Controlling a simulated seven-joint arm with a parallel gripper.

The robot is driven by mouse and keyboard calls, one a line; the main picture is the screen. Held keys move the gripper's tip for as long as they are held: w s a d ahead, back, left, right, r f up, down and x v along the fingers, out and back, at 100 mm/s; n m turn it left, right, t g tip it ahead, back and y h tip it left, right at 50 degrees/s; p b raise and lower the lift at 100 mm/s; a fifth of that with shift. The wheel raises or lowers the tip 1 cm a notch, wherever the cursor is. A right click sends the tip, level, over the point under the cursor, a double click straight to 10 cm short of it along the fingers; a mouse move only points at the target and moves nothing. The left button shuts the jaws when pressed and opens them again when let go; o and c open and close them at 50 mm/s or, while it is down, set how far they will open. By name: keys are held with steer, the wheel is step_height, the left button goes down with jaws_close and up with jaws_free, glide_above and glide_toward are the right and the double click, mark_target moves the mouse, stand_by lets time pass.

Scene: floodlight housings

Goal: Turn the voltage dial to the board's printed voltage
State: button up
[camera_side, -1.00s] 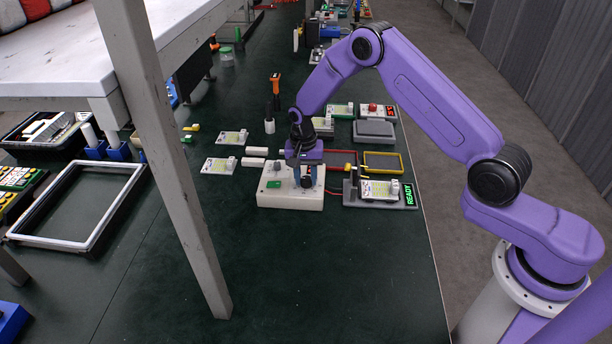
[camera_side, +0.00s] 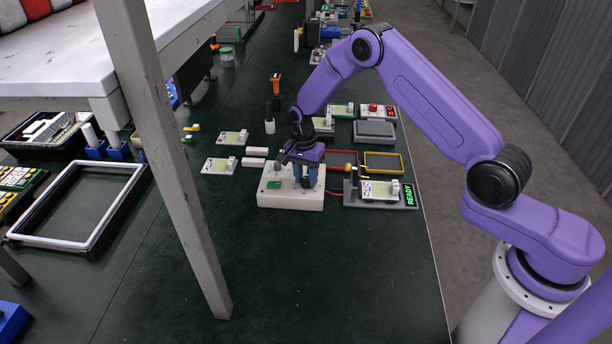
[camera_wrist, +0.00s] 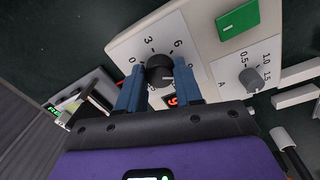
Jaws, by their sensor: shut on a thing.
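The white power unit (camera_side: 290,202) stands on the dark green bench. In the wrist view its face (camera_wrist: 205,50) has a black voltage dial (camera_wrist: 159,68) with printed 0, 3 and 6 around it. My gripper (camera_side: 306,184) points down over the unit; in the wrist view its blue fingers (camera_wrist: 160,78) are shut on the dial from both sides. A red digital readout (camera_wrist: 174,100) shows between the fingers, one digit visible, not surely readable. A board (camera_side: 380,190) sits in a grey fixture by a green READY sign (camera_side: 409,195); its printed voltage is too small to read.
A grey current dial (camera_wrist: 252,79), marked A, and a green rocker or block (camera_wrist: 238,20) are beside the voltage dial. A yellow frame (camera_side: 383,162) and a grey block (camera_side: 374,131) lie behind the fixture. The bench in front is clear.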

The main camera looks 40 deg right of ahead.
mark_target(303, 178)
steer(key=o, duration=1)
steer(key=shift+o, duration=0.2)
step_height(303, 178, up, 18)
steer(key=shift+w+a+f, duration=0.2)
steer(key=shift+w+f, duration=0.05)
steer(key=shift+w, duration=0.15)
